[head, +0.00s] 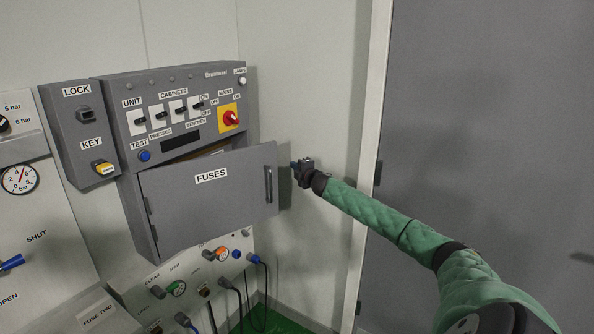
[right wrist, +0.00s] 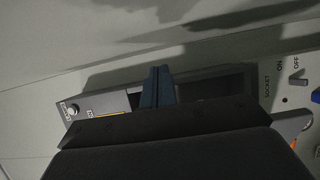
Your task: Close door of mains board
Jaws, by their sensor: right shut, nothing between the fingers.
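The mains board (head: 187,96) is a grey wall cabinet with switches on its upper face. Its door (head: 212,199), labelled FUSES, is hinged on the left and stands partly open, with a dark gap along its top. The door has a dark upright handle (head: 268,185) near its right edge. My right gripper (head: 296,165) is just right of the door's free edge, shut and empty. In the right wrist view the shut fingers (right wrist: 157,86) show in front of the board; whether they touch the door is unclear. My left gripper is not in view.
A LOCK and KEY box (head: 82,135) with a yellow key adjoins the board's left side. A panel with a pressure gauge (head: 20,179) is further left. Sockets and cables (head: 254,258) are below. The pale wall (head: 300,90) right of the board is clear.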

